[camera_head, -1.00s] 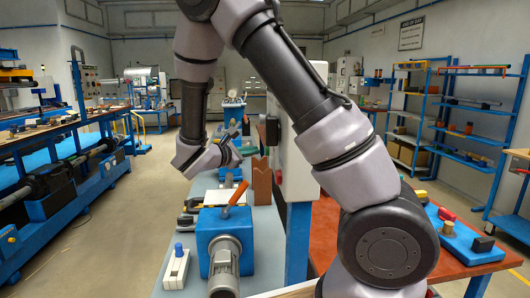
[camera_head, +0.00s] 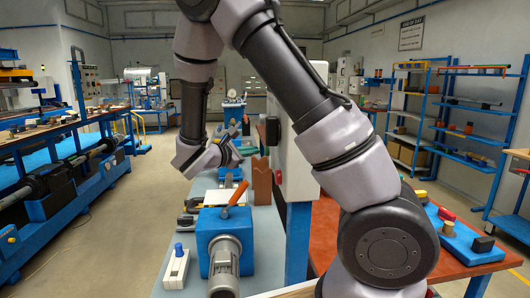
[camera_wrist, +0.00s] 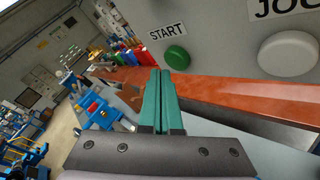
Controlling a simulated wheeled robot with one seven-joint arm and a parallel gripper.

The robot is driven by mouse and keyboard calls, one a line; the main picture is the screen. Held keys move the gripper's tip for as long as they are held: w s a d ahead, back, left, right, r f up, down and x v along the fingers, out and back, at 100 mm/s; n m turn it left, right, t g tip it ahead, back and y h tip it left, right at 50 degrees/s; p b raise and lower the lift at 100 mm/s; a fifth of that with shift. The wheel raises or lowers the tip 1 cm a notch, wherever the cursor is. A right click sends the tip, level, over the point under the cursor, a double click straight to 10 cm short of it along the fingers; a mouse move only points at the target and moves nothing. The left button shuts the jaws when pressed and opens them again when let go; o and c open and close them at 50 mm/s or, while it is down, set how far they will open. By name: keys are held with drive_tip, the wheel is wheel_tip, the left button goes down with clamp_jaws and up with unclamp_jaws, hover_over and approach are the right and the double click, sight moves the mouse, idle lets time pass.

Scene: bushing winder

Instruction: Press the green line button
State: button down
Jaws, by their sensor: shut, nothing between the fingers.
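The round green button (camera_wrist: 176,57) sits on a pale grey panel under a label reading START in the wrist view. My gripper (camera_wrist: 163,73) has two teal fingers pressed together with nothing between them. The fingertips appear just below and left of the green button in that view. I cannot tell how far they are from the panel, and no contact is visible. In the head view my gripper (camera_head: 238,136) is beside the white cabinet (camera_head: 298,165), and the green button is hidden there.
A white button (camera_wrist: 288,53) under a partly cut-off label sits right of the green one. A blue motor unit (camera_head: 226,243) with an orange handle stands on the grey bench below my arm. A red table (camera_head: 328,225) lies right of the cabinet.

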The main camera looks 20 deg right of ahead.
drive_tip(key=shift+d, duration=0.1)
idle(0.3)
drive_tip(key=shift+d, duration=0.3)
drive_tip(key=shift+s+d, duration=0.15)
drive_tip(key=shift+d, duration=0.3)
idle(0.6)
idle(0.3)
drive_tip(key=shift+a, duration=0.8)
drive_tip(key=shift+a, duration=0.1)
drive_tip(key=a, duration=0.2)
drive_tip(key=w+a, duration=0.1)
drive_tip(key=a, duration=0.1)
drive_tip(key=shift+w+a, duration=0.15)
drive_tip(key=shift+a, duration=0.25)
